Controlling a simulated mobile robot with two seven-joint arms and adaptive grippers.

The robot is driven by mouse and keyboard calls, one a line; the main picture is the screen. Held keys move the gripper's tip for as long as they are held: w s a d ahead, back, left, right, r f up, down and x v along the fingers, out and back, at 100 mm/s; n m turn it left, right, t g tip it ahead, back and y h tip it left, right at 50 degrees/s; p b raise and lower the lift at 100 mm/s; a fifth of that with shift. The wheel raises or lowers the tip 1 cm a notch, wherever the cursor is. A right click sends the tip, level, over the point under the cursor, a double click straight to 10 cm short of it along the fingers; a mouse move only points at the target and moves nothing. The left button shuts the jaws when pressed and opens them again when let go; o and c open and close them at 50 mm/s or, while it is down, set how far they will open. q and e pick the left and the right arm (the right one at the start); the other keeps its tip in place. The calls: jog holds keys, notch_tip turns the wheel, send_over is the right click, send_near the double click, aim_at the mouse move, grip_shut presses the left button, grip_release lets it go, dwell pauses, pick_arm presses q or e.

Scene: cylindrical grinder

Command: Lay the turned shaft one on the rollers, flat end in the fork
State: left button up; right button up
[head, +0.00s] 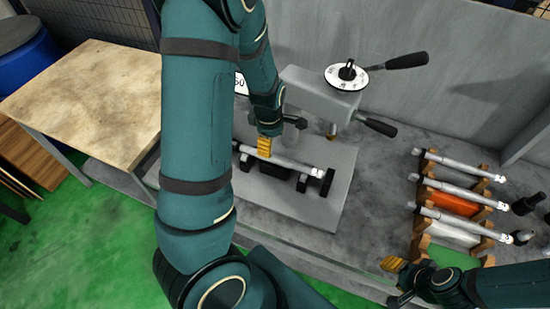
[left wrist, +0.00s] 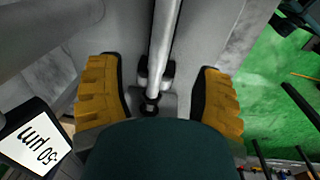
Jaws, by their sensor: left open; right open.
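A silver shaft (head: 290,163) lies across dark supports on the grey fixture plate (head: 285,215), tilted down to the right in the head view. My left gripper (head: 264,147) is open at its left part. In the left wrist view the shaft (left wrist: 165,35) runs between the open yellow fingers (left wrist: 160,95), with clear gaps on both sides. Its near end sits at a dark forked support (left wrist: 153,75); I cannot tell whether the end is fully seated or which number it bears. My right gripper (head: 396,272) is open and empty, left of the rack's near end.
A wooden rack (head: 485,245) at the right holds several silver shafts (head: 455,190) above coloured trays. A grey machine head (head: 320,93) with a dial and black handles stands behind the plate. A worn table (head: 85,95) is at the left. Dark cylindrical parts (head: 528,203) stand right of the rack.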

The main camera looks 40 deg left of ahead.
aim_at(274, 156)
pick_arm(q)
jog(key=f, duration=0.3)
jog(key=shift+w+f+b, duration=0.2)
jog(key=shift+f+b, duration=0.1)
jog(key=shift+f, duration=0.1)
jog(key=shift+w+d+f+b, duration=0.1)
jog(key=shift+f+b, duration=0.05)
jog(key=shift+f, duration=1.25)
jog(key=shift+w+d+f+b, duration=0.1)
jog(key=shift+f+b, duration=0.05)
jog(key=shift+f, duration=1.2)
jog(key=shift+r, duration=0.1)
grip_shut()
